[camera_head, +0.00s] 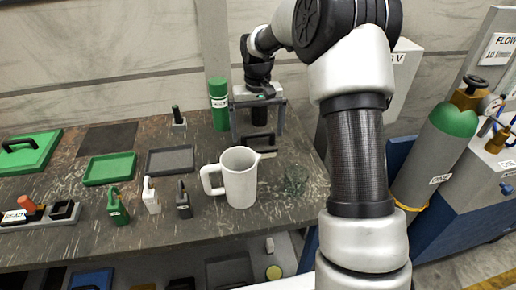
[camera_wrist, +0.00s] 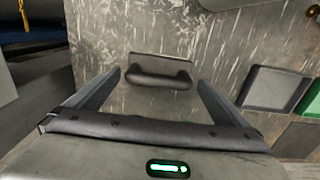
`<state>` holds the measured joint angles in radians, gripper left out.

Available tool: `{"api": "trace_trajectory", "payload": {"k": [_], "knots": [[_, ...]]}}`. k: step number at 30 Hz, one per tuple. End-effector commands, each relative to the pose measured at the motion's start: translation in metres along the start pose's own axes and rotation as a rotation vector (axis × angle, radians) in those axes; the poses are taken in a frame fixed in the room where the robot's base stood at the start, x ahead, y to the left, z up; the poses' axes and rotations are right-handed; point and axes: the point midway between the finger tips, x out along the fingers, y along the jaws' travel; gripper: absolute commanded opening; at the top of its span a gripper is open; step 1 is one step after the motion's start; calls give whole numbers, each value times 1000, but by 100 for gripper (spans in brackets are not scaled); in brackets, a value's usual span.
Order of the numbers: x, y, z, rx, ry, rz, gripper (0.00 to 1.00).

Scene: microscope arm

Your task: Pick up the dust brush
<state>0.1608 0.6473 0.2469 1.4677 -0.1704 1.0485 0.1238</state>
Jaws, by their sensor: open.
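A dark grey piece with a raised bar handle (camera_head: 262,143) lies near the back of the workbench, and it also shows in the wrist view (camera_wrist: 160,72). It may be the dust brush, but its underside is hidden and I cannot tell for certain. My gripper (camera_head: 257,130) points down above it, with its fingers spread. In the wrist view my gripper (camera_wrist: 159,80) has one finger on each side of the handle, apart from it and nearer the camera. Nothing is held.
A green canister (camera_head: 219,105) stands left of my gripper. A small black upright handle (camera_head: 177,114), grey tray (camera_head: 171,160) and green tray (camera_head: 109,168) lie further left. Gas cylinder (camera_head: 430,150) stands right.

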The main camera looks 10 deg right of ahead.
Motion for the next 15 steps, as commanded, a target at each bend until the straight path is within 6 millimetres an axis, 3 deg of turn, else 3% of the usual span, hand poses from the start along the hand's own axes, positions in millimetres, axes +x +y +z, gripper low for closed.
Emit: {"api": "trace_trajectory", "payload": {"k": [8, 15], "knots": [[18, 1, 0, 0, -1, 0, 100], [53, 1, 0, -1, -1, 0, 100]]}}
